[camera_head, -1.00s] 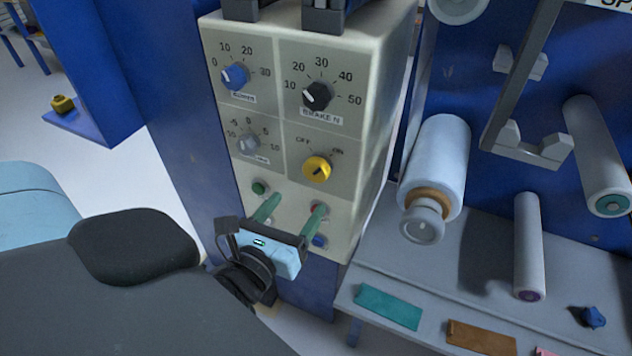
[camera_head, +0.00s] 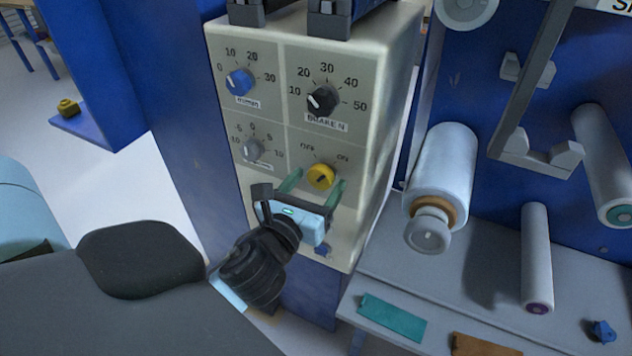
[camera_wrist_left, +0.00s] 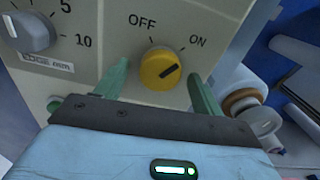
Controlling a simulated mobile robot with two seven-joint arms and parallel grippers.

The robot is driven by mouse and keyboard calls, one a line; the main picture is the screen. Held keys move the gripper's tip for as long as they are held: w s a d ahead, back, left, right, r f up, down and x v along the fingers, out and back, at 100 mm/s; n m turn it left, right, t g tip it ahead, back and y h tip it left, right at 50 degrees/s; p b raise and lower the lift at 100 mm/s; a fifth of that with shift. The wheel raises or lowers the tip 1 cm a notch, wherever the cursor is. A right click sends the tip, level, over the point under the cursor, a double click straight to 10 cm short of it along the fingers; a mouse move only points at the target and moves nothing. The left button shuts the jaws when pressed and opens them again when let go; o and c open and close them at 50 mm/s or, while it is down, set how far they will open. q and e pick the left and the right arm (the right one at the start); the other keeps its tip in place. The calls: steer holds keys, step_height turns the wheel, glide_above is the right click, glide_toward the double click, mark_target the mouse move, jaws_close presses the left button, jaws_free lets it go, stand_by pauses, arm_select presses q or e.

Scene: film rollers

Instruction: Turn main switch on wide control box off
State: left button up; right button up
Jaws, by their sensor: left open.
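The wide control box (camera_head: 276,129) is a beige panel with several knobs on its front. Its main switch is a yellow knob (camera_head: 320,176) at the lower right, which also shows in the left wrist view (camera_wrist_left: 160,70). Its dark mark points toward the ON label, to the upper right. My left gripper (camera_head: 315,183) is open, its green fingers pointing at the panel just below the knob. In the left wrist view the fingers (camera_wrist_left: 158,85) stand apart on either side of the knob's lower part, with nothing between them gripped. My right gripper is not in view.
A blue knob (camera_head: 240,81), a black knob (camera_head: 323,101) and a grey knob (camera_head: 252,150) sit near the switch. A white film roller (camera_head: 441,176) stands to the right above a grey shelf with a teal label (camera_head: 392,318). Blue frame panels flank the box.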

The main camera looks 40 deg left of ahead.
arm_select(q)
steer(key=shift+w, duration=0.25)
steer(key=c, duration=1)
steer(key=shift+r+n+p, duration=0.15)
steer(key=shift+n+p, duration=0.7)
steer(key=shift+n, duration=0.15)
steer(key=n+p, duration=0.2)
steer(key=n, duration=0.2)
steer(key=n+p, duration=0.1)
steer(key=n, duration=0.2)
steer(key=n+p, duration=0.1)
steer(key=n, duration=0.3)
steer(key=shift+n, duration=0.4)
steer(key=shift+p, duration=0.3)
